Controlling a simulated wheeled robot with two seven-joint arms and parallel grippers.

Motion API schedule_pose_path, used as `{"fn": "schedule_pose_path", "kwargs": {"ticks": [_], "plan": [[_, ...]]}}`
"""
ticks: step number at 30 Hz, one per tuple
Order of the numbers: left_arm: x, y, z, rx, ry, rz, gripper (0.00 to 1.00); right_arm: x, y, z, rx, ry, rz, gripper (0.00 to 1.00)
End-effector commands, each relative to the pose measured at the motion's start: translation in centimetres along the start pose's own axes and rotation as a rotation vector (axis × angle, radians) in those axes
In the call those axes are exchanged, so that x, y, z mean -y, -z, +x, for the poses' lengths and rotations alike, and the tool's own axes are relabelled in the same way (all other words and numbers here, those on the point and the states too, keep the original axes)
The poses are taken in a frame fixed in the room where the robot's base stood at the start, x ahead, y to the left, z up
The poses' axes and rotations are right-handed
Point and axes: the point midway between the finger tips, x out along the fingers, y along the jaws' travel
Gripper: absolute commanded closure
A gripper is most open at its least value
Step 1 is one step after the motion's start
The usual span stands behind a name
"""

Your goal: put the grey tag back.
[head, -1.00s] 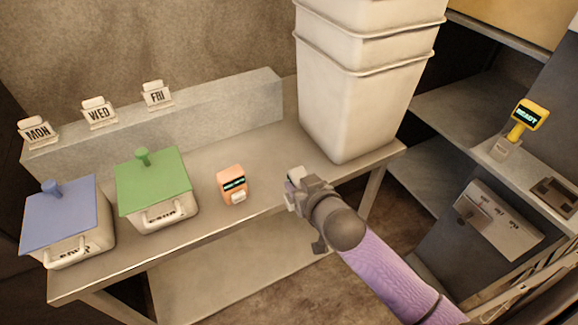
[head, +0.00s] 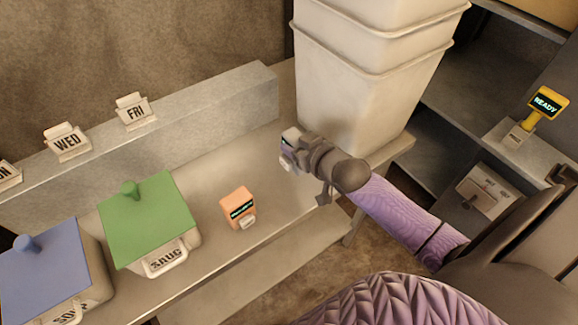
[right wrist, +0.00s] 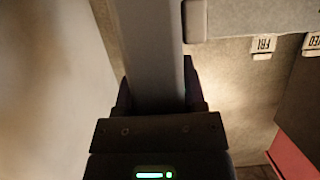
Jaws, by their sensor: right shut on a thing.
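My right gripper (head: 292,150) is in the head view above the bench, between the orange tag and the white bins. It is shut on a pale grey piece with a small dark display, which looks like the grey tag (head: 287,143). The fingers hide part of it. In the right wrist view, a long grey piece (right wrist: 150,50) stands between the dark fingers (right wrist: 155,95). The orange tag (head: 238,207) with a lit display stands on the bench, apart from my gripper. My left gripper is not in view.
Green-lidded (head: 148,218) and blue-lidded (head: 42,280) tubs stand on the bench (head: 205,260). WED (head: 67,142) and FRI (head: 134,111) cards stand on the ledge (head: 220,105). Stacked white bins (head: 365,90) stand behind my gripper. A yellow READY display (head: 545,102) is on the right shelf.

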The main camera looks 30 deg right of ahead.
Motion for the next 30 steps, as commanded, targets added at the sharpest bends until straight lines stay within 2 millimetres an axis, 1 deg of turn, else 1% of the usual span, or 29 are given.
{"fn": "schedule_pose_path", "kwargs": {"ticks": [1,4,6,9,11,17,18,20,21,23,30], "plan": [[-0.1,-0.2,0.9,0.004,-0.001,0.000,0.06,0.0,-1.6,0.7,0.002,-0.001,0.001,1.00],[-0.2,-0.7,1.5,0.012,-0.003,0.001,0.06,0.0,-3.1,1.3,0.002,-0.001,0.001,1.00],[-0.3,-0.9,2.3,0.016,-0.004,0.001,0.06,0.0,-4.7,1.9,0.003,0.000,0.000,1.00],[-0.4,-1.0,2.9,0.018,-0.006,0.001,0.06,0.0,-6.1,2.6,0.000,-0.001,0.000,1.00],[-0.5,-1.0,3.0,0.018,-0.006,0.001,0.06,0.0,-6.4,2.7,0.000,-0.001,-0.001,1.00],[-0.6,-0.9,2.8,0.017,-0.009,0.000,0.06,0.0,-6.2,2.6,0.000,0.000,-0.001,1.00],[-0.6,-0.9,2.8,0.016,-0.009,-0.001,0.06,0.0,-6.2,2.6,0.001,0.000,-0.001,0.45],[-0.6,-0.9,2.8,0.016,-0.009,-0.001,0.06,0.0,-6.2,2.6,0.000,0.000,-0.001,0.33],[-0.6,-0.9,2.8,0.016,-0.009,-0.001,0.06,0.0,-6.2,2.6,0.000,0.000,-0.001,0.24],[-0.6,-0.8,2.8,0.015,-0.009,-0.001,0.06,0.0,-6.2,2.6,0.000,0.000,-0.001,0.12],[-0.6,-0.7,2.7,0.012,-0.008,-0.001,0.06,0.0,-6.1,2.5,0.000,0.000,-0.001,0.12]]}}
